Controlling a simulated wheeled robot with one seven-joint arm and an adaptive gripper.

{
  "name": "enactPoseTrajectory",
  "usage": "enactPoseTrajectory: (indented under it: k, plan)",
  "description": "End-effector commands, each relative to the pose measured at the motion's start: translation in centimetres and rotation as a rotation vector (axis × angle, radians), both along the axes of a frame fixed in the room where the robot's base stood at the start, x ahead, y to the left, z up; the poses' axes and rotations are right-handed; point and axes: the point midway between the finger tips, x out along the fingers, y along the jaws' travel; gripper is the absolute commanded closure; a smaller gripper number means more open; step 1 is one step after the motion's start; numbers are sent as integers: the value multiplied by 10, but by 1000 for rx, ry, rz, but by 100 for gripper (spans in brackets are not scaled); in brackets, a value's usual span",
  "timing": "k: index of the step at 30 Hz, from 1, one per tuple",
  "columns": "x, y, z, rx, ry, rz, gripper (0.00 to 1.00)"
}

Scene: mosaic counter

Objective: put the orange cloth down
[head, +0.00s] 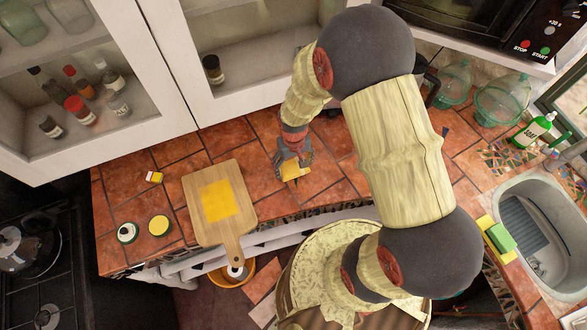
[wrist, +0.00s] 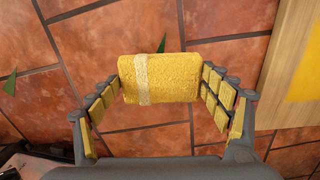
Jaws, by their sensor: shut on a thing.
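The orange cloth (wrist: 158,78) looks like a yellow, thick, rough-textured folded pad with a pale stripe near its left end. It sits between the fingertips of my gripper (wrist: 160,88), which is shut on it from both ends. In the head view my gripper (head: 291,165) is over the tiled counter, right of the cutting board, and the cloth (head: 294,171) shows only partly below it. I cannot tell whether the cloth touches the tiles.
A wooden cutting board (head: 234,231) with a yellow square (head: 217,201) on it lies to the left. Red tiles (head: 332,190) around my gripper are clear. A sink (head: 530,225) is at right.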

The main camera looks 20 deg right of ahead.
Motion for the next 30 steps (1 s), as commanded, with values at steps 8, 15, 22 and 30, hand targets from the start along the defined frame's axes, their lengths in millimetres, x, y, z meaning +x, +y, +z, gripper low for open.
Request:
enactPoseTrajectory:
  k: [8,15,22,30]
  plan:
    - [3,-1,-33,0,1,0,58]
    - [3,0,-34,0,0,0,58]
    - [3,0,-37,0,0,0,17]
    - [3,0,-37,0,0,0,3]
